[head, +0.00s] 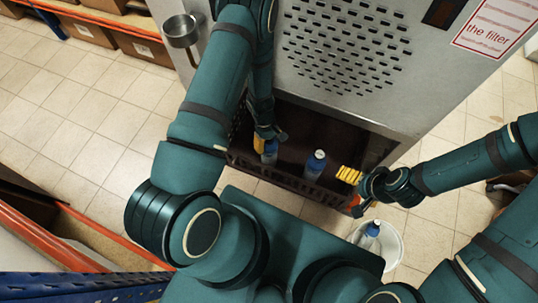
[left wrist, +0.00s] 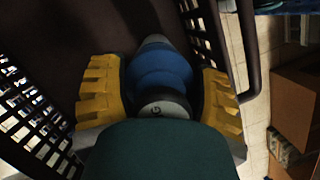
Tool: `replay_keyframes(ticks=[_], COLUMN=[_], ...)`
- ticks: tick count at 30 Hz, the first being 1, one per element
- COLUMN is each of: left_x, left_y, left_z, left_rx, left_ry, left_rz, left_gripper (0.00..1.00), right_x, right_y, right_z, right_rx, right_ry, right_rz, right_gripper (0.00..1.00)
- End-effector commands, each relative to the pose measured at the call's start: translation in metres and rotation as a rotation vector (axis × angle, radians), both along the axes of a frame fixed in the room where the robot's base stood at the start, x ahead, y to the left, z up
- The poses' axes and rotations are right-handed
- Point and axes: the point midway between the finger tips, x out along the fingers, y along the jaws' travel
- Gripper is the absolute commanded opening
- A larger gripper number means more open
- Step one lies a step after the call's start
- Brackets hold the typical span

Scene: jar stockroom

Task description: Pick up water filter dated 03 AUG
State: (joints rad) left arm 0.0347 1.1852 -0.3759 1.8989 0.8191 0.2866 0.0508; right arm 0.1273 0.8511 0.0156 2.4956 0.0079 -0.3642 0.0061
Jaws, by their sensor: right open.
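A blue water filter (head: 270,150) stands in the dark open bay of the grey machine, at my left gripper (head: 264,141). In the left wrist view this filter (left wrist: 162,72) lies between the yellow fingers of my left gripper (left wrist: 162,92), close to both; whether they press on it is unclear. Its pale cap shows a letter that looks like a G; the rest of the marking is hidden. A second blue filter (head: 315,164) stands to the right in the bay. My right gripper (head: 352,189) is open at the bay's right end. A third blue-topped filter (head: 372,229) is in a white bucket.
The white bucket (head: 394,243) stands on the tiled floor below the right gripper. The bay has a dark perforated rim and side walls close around the left gripper. A metal cup (head: 181,30) sticks out at the machine's left. Shelves with boxes (head: 145,47) are at upper left.

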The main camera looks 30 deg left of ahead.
Motion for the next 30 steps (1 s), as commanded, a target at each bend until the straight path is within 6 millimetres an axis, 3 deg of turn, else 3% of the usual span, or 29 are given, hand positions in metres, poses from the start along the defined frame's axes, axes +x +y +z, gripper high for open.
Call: replay_keyframes(ticks=[2,11,16,23,30], left_x=[0.0,0.0,0.001,0.002,0.002], left_y=[0.0,0.0,0.0,-0.001,-0.001], left_z=[0.0,0.003,0.018,0.07,0.142], left_rx=[0.0,0.0,0.0,-0.001,0.0], left_ry=[0.0,-0.001,-0.002,-0.005,-0.007], left_rz=[0.0,0.0,0.0,-0.003,-0.003], left_gripper=[0.22,0.22,0.22,0.22,0.22], right_x=[0.0,0.0,0.001,0.004,0.009], right_y=[0.0,0.0,0.0,-0.001,-0.002], right_z=[0.0,0.0,0.004,0.014,0.029], right_rx=[0.0,0.0,0.0,-0.002,-0.004], right_ry=[0.0,-0.001,-0.002,-0.009,-0.02], right_rz=[0.0,0.0,-0.002,-0.007,-0.015], right_gripper=[1.0,1.0,1.0,1.0,1.0])
